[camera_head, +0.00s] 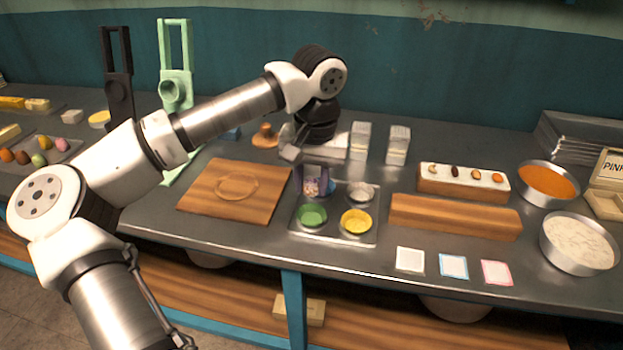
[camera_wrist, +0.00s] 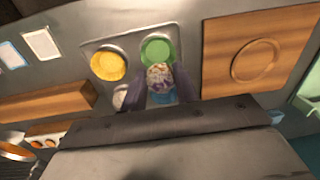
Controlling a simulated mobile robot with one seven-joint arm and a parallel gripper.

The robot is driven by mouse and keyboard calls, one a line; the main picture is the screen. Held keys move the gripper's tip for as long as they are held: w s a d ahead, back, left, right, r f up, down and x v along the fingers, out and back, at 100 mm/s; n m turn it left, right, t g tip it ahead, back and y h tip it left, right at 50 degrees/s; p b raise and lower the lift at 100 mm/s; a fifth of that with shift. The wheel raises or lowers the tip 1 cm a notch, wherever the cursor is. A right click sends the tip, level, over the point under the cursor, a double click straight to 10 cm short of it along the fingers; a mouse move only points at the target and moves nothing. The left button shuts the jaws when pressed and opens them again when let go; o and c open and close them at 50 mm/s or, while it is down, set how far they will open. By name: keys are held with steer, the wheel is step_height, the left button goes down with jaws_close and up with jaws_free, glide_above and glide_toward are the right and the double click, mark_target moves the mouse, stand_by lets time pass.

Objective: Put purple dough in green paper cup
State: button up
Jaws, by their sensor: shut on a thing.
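My gripper (camera_head: 312,186) is shut on a small speckled whitish-purple dough (camera_wrist: 160,76), held between dark purplish fingers over the back left of a metal tray (camera_head: 335,238). The green paper cup (camera_head: 312,216) sits in the front left of the tray, just in front of the gripper. It also shows in the wrist view (camera_wrist: 157,47), beyond the dough. Part of a blue cup (camera_wrist: 163,98) shows behind the dough between the fingers. Whether the dough touches the blue cup I cannot tell.
A yellow cup (camera_head: 355,222) and a whitish cup (camera_head: 360,191) share the tray. A wooden board (camera_head: 205,190) lies left of it and a wooden block (camera_head: 455,217) right. Bowls (camera_head: 577,243) stand at far right. Three small square cards (camera_head: 453,266) lie near the front edge.

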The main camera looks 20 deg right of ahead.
steer(key=b, duration=0.4)
glide_above(311, 217)
steer(key=s, duration=0.1)
steer(key=shift+a+f, duration=0.15)
steer(key=shift+f, duration=2.55)
steer(key=o, duration=1.1)
